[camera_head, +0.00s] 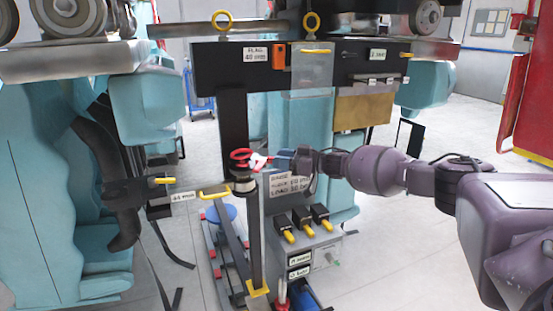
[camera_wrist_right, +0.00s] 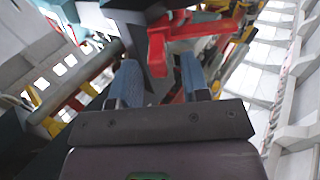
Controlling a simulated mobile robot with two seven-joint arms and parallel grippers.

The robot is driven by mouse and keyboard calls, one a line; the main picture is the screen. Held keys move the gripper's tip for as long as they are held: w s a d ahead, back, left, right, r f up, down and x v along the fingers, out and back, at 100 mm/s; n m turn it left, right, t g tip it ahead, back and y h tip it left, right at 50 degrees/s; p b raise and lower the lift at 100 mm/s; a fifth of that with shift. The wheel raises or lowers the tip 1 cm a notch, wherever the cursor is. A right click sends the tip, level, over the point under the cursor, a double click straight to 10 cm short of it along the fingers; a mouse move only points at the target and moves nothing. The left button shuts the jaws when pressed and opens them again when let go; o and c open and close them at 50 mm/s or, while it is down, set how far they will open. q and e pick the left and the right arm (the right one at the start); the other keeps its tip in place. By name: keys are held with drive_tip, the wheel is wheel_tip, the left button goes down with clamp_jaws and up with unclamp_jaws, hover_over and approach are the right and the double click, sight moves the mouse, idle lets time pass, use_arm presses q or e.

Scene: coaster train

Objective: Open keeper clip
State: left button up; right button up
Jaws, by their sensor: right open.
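A red clip-like part (camera_head: 240,154), which looks like the keeper clip, sits at the top of a dark round fitting (camera_head: 243,180) beside the black upright post. A small white piece with red marks (camera_head: 258,162) is just right of it. My right gripper (camera_head: 273,160) reaches in from the right, its tips close to the white piece; I cannot tell if they touch. In the right wrist view the gripper (camera_wrist_right: 160,80) is open, with blue fingers apart and a red part (camera_wrist_right: 158,52) just beyond and between their tips. My left gripper is not in view.
A grey box with yellow-tipped black switches (camera_head: 303,240) stands below my right gripper. A yellow handle (camera_head: 215,191) is left of the fitting. A black crossbeam (camera_head: 220,68) spans above. Teal seats (camera_head: 40,190) stand at left. Open floor (camera_head: 400,250) is at right.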

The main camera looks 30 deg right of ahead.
drive_tip(key=v, duration=0.9)
drive_tip(key=shift+a+r, duration=0.1)
drive_tip(key=s+a+f+m+h, duration=0.1)
drive_tip(key=s+a+f, duration=0.4)
drive_tip(key=a+f, duration=0.3)
drive_tip(key=s+a+f+m+t+h, duration=0.1)
drive_tip(key=s+a+f, duration=0.3)
drive_tip(key=a+f, duration=0.4)
drive_tip(key=s+a+f+m+h, duration=0.1)
drive_tip(key=s+a+f, duration=0.45)
drive_tip(key=f, duration=0.45)
drive_tip(key=s+f+m+g+h, duration=0.1)
drive_tip(key=s+h, duration=0.4)
drive_tip(key=s, duration=0.5)
drive_tip(key=s+f+m+g+h, duration=0.1)
drive_tip(key=s+f+m+h, duration=0.2)
drive_tip(key=s, duration=0.8)
wheel_tip(320, 180, down, 3)
drive_tip(key=shift+r+m+g+h, duration=0.3)
drive_tip(key=shift+m+h, duration=0.1)
drive_tip(key=shift+h, duration=0.5)
drive_tip(key=shift+a, duration=0.2)
